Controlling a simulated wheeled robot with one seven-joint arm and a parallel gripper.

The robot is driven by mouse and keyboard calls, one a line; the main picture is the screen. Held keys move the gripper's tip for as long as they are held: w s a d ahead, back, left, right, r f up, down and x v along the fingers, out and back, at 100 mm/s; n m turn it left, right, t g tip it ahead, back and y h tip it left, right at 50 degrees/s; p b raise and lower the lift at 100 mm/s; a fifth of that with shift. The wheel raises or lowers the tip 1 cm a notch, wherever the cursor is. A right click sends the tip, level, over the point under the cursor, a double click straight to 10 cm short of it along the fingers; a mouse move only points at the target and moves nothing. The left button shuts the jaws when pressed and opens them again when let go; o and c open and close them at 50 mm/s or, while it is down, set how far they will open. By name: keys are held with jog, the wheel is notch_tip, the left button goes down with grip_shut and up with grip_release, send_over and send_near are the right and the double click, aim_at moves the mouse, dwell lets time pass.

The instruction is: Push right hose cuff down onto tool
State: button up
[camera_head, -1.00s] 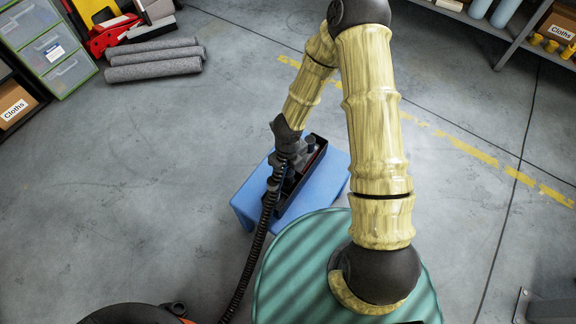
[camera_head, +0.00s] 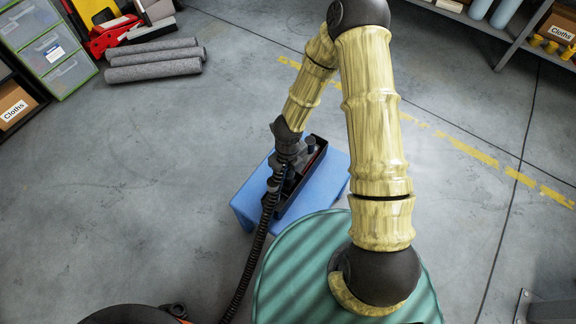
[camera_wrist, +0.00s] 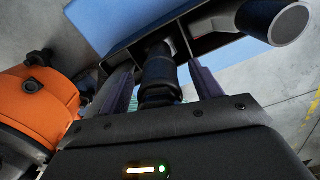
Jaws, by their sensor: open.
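The black ribbed hose (camera_head: 255,245) runs up from the orange and black machine to the dark tray (camera_head: 299,190) on the blue stool. Its upper end with the cuff lies close under my gripper in the head view, mostly hidden. In the wrist view, a black cuff-like cylinder (camera_wrist: 160,72) stands between the two fingers of my gripper (camera_wrist: 155,90). The fingers are open, one on each side of it. A wide grey tube end (camera_wrist: 288,24) shows at the upper right of the wrist view. I cannot tell how far the cuff sits on the tool.
The blue stool (camera_head: 248,207) stands beside a green ribbed round surface (camera_head: 290,262). The orange machine (camera_wrist: 45,100) is at the left in the wrist view. Grey rolls (camera_head: 155,60) lie on the floor at the upper left. Open floor surrounds the stool on the left.

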notch_tip(320, 180, up, 17)
jog(key=p, duration=1)
jog(key=shift+r, duration=0.2)
jog(key=w+d+r+n+t+y, duration=0.1)
jog(key=w+d+r+n+t, duration=0.1)
jog(key=r+n, duration=0.45)
jog(key=w+d+r+n+t+y, duration=0.1)
jog(key=r+n+t, duration=0.1)
jog(key=r+n, duration=0.45)
jog(key=s+d+r+n+g+h, duration=0.1)
jog(key=s+d+r+n, duration=0.3)
jog(key=n, duration=0.4)
jog(key=s+d+r+n+h, duration=0.1)
jog(key=s+d+r+n, duration=0.2)
jog(key=s+d+n, duration=0.3)
notch_tip(320, 180, up, 18)
jog(key=a+n+p, duration=0.1)
jog(key=p, duration=1.8)
jog(key=shift+w+n, duration=0.3)
jog(key=shift+w, duration=0.1)
